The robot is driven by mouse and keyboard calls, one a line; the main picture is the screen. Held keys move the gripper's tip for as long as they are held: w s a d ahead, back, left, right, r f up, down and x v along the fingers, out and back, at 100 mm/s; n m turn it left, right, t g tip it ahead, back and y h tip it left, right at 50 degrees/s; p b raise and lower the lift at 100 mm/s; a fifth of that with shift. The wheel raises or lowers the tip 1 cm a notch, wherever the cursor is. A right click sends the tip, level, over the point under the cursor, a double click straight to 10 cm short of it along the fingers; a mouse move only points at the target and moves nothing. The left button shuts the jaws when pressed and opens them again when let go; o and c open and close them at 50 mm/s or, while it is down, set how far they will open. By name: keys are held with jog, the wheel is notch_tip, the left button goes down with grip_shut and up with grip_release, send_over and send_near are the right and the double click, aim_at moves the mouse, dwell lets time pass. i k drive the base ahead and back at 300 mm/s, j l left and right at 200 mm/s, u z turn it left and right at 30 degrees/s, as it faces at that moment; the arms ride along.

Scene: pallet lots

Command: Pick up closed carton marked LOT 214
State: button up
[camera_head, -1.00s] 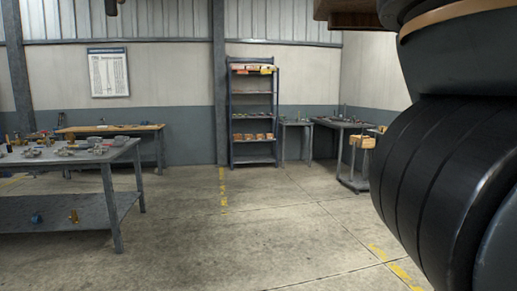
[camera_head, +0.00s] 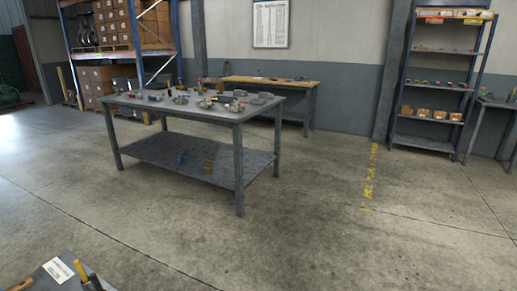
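Cartons show in two places, and no lot marking can be read on any of them. Stacked brown cartons (camera_head: 119,27) stand on the pallet rack at the back left, with more cartons (camera_head: 99,84) at floor level below. Small boxes (camera_head: 438,114) sit on a lower level of the blue shelf at the right. Which carton is LOT 214 I cannot tell. My gripper is not in view.
A grey metal table (camera_head: 190,108) with several metal parts stands in the middle. A wooden-top bench (camera_head: 268,83) is behind it. A corner of another surface (camera_head: 60,274) with a white label is at bottom left. The floor (camera_head: 330,235) in front and right is clear.

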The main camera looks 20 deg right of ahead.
aim_at(436, 114)
jog(key=i+l+z, duration=0.65)
jog(key=l+z, duration=0.15)
jog(key=i+l+z, duration=0.25)
jog(key=i+z, duration=0.2)
jog(key=i+l+z, duration=0.1)
jog(key=i+z, duration=0.3)
jog(key=i, duration=3.6)
jog(key=i+l, duration=0.15)
jog(key=i, duration=0.8)
jog(key=i+l, duration=0.15)
jog(key=i, duration=0.8)
jog(key=i+l+u, duration=0.15)
jog(key=i, duration=0.65)
